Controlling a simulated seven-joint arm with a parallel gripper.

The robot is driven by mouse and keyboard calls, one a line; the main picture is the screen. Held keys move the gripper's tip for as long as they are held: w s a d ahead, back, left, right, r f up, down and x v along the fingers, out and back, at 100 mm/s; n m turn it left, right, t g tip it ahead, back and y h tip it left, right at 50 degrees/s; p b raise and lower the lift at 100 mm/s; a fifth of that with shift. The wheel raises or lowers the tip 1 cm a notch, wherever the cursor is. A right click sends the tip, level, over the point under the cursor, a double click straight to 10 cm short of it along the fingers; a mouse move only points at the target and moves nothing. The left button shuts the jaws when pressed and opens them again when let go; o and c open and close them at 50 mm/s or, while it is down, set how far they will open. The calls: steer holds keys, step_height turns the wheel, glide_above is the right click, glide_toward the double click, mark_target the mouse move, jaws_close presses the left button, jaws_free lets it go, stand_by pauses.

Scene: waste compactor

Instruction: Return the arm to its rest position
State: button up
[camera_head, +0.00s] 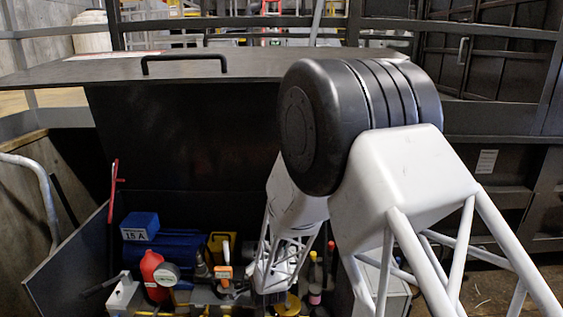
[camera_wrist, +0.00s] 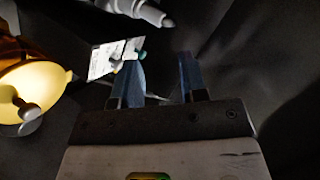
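My gripper (camera_wrist: 159,68) shows in the wrist view with its two bluish fingers apart and nothing visible between them. A white label-like piece with a small green-tipped item (camera_wrist: 112,58) lies just beyond the left finger; I cannot tell if they touch. In the head view, my white arm (camera_head: 400,180) with its black joint fills the right half. Its forearm (camera_head: 290,230) reaches down into the dark compartment (camera_head: 180,140) among tools. The gripper itself cannot be made out in the head view.
Near the forearm are a blue box (camera_head: 139,226), a red bottle (camera_head: 152,275) and a gauge (camera_head: 167,273). The raised lid with a black handle (camera_head: 184,58) lies behind and left of my arm. A yellow round object (camera_wrist: 30,88) is left of the gripper.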

steer(key=s+d+r+n+g+h, duration=0.1)
steer(key=s+d+r, duration=0.35)
steer(key=r, duration=0.25)
steer(key=s+d+r+n+g, duration=0.2)
steer(key=s+d+r, duration=0.2)
steer(key=d+r, duration=0.25)
steer(key=s+d+r+n+g+h, duration=0.1)
steer(key=s+d+r, duration=0.35)
steer(key=r, duration=0.35)
steer(key=s+d+r+n+g, duration=0.1)
steer(key=s+d+r, duration=0.2)
steer(key=s, duration=0.7)
steer(key=s+d+r+n+g+h, duration=0.1)
steer(key=s+d+r+n+g, duration=0.1)
steer(key=s, duration=0.7)
steer(key=s+d+r+n+g, duration=0.1)
steer(key=s+d+r, duration=0.4)
steer(key=s, duration=0.5)
steer(key=shift+s+d+n+g+h, duration=0.3)
steer(key=shift+s+d+n+g, duration=0.1)
steer(key=shift+d+g, duration=0.25)
